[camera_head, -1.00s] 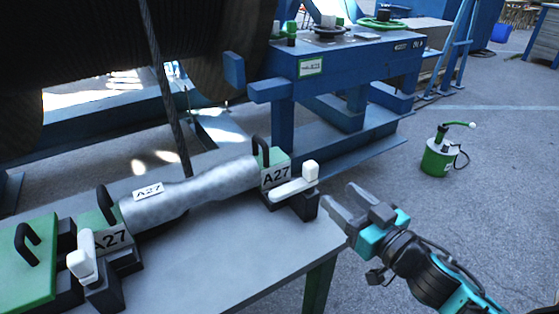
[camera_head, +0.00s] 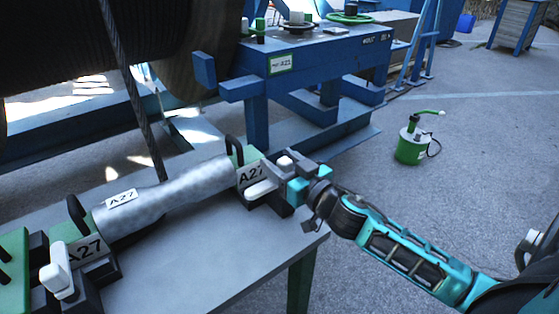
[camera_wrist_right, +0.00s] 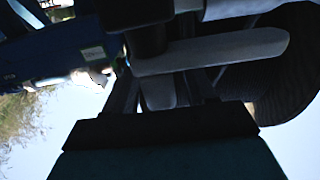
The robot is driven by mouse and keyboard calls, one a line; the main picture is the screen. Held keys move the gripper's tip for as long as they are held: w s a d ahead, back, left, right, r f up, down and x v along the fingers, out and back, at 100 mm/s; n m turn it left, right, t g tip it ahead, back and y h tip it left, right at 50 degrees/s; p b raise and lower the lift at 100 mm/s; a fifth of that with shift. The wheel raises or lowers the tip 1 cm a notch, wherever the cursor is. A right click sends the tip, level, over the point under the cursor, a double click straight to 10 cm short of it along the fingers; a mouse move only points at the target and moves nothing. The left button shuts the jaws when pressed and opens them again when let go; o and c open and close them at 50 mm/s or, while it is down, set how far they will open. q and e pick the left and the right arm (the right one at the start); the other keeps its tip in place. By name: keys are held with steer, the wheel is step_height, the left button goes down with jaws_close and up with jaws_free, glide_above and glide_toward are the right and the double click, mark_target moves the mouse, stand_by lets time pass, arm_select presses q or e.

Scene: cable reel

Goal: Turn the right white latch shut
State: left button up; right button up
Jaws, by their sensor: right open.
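The right white latch (camera_head: 261,190) is on the green and dark clamp block marked A27 at the right end of the grey metal cylinder (camera_head: 175,198). Its long white arm points left and slightly down across the front of the block, and its raised knob is at the right end. My right gripper (camera_head: 286,164) is open at that knob. In the right wrist view the latch arm (camera_wrist_right: 225,50) lies across the top, and the knob (camera_wrist_right: 158,93) stands between the two fingers. Contact cannot be made out. My left gripper is out of view.
A left white latch (camera_head: 57,275) stands upright on the left A27 block. The grey table (camera_head: 215,255) is clear in front of the cylinder. A dark cable (camera_head: 130,90) hangs behind it. A blue steel frame (camera_head: 310,65) stands beyond, and a green can (camera_head: 409,148) is on the floor.

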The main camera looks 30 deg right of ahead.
steer(key=shift+w, duration=0.35)
jaws_close()
stand_by(0.4)
